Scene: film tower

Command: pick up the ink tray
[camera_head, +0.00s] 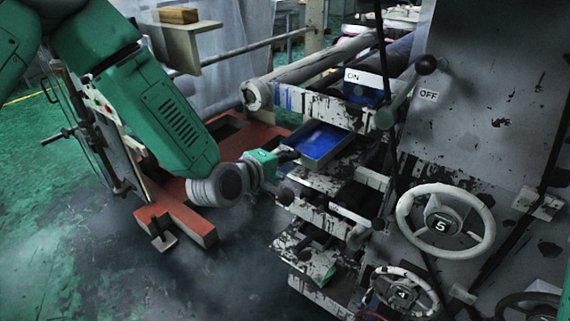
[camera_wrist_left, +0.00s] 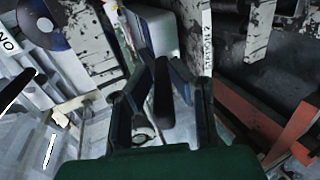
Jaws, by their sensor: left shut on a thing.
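The ink tray (camera_head: 318,146) is a shallow grey tray with blue inside, at the middle of the head view among the machine's slots. In the left wrist view its pale wall (camera_wrist_left: 155,32) shows beyond the fingers. My left gripper (camera_head: 288,155) is at the tray's near left end, shut on it. In the left wrist view the fingers (camera_wrist_left: 161,82) close around a dark bar, which looks like the tray's handle. The tray's far end is partly hidden by the machine. My right gripper is not in view.
The printing machine (camera_head: 480,130) fills the right side, with rollers (camera_head: 310,68), a lever (camera_head: 405,90) and a handwheel (camera_head: 445,225). Stacked ledges (camera_head: 305,262) stand below the tray. A red frame (camera_head: 185,220) lies on the floor at left. Green floor (camera_head: 40,245) is open farther left.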

